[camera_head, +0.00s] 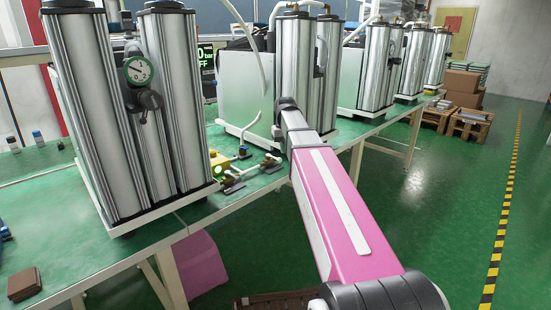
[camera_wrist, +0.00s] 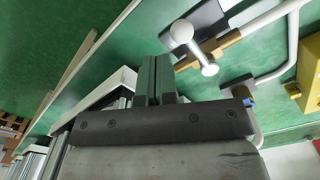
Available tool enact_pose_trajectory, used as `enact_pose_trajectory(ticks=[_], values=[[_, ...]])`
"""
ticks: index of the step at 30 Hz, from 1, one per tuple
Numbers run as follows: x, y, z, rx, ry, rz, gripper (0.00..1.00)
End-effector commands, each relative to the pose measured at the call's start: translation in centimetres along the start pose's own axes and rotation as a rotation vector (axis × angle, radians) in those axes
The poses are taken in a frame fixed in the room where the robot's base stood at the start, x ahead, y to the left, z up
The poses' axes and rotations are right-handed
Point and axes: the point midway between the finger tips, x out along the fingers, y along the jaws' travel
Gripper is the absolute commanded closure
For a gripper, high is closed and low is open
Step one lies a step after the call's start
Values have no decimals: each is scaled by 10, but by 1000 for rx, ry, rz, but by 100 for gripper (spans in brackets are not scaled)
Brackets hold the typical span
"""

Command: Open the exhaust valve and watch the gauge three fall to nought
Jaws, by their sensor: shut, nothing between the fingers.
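My gripper (camera_wrist: 155,75) shows in the wrist view with its two fingers together and nothing between them. Just beyond and to the right of the fingertips is a valve with a pale bar handle (camera_wrist: 195,48), on a brass fitting with a white pipe; the handle looks apart from the fingers. In the head view, brass valve fittings (camera_head: 233,180) lie on the green bench between the columns. No label shows which is the exhaust valve. A round white-faced gauge (camera_head: 139,70) is on the nearest column pair; its number is not marked and its needle is too small to read surely.
A yellow box (camera_head: 219,164) sits beside the fittings. More silver columns (camera_head: 300,75) stand along the green bench (camera_head: 60,240). Open floor (camera_head: 430,190) lies to the right, with pallets and boxes (camera_head: 463,83) farther back.

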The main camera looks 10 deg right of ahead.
Motion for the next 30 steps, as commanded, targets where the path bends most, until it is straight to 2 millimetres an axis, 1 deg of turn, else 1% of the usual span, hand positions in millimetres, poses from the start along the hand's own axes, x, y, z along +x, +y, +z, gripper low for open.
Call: enact_pose_trajectory(ticks=[14,30], values=[[2,0,0,0,0,0,100],[24,0,0,0,0,0,100]])
